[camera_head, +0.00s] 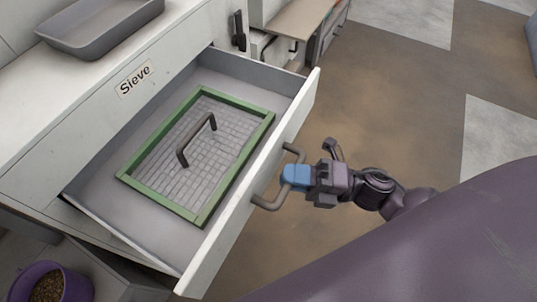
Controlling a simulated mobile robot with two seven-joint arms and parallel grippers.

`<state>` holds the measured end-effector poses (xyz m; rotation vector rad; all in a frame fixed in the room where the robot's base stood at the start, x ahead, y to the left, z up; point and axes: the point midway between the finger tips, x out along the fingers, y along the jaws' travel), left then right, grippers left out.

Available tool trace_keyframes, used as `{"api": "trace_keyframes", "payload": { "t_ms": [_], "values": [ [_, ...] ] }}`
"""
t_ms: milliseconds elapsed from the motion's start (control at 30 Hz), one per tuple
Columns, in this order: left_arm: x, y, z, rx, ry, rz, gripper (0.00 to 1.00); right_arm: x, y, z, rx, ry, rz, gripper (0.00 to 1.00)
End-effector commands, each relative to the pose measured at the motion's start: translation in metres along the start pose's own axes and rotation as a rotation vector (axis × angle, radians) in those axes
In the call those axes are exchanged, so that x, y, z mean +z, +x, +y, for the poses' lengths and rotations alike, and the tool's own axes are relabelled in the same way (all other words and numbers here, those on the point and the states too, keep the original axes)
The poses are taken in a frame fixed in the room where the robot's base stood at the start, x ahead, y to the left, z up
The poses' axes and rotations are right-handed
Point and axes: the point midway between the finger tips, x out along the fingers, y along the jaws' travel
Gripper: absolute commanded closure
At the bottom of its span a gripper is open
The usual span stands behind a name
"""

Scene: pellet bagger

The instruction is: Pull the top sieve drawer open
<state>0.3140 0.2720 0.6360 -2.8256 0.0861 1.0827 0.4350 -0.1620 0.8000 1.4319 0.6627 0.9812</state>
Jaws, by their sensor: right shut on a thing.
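The top sieve drawer (226,232) stands pulled out of the white cabinet under the "Sieve" label (135,79). Inside it lies a green-framed sieve (238,154) with a grey mesh and a dark handle (196,139). The drawer's front has a grey-brown bar handle (267,202). My right gripper (291,177) is shut on this handle near its middle, and its blue fingertips hide part of the bar. My left gripper is not in view.
A grey tray (99,47) sits on the cabinet top at upper left. A purple bucket of pellets (75,285) stands at lower left. Another bench (297,20) is at the back. Brown and grey floor lies open to the right of the drawer.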

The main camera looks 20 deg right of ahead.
Motion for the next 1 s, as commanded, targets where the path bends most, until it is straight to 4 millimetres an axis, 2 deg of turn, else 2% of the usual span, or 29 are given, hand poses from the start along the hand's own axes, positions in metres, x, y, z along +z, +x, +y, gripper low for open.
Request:
{"api": "trace_keyframes", "payload": {
  "t_ms": [233,667,700,833,1000],
  "values": [
    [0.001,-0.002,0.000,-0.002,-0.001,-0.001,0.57,-0.008,-0.019,0.005,0.000,-0.001,0.000,1.00],
    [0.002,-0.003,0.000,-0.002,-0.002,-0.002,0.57,-0.009,-0.021,0.005,0.000,-0.001,0.000,1.00],
    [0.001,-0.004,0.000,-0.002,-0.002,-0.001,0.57,-0.009,-0.021,0.005,0.000,-0.001,0.000,0.80],
    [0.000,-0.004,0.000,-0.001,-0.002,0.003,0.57,-0.009,-0.021,0.005,0.000,-0.001,0.000,0.60],
    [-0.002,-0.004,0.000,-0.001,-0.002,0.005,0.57,-0.009,-0.021,0.005,0.000,0.000,0.000,0.58]
  ]
}}
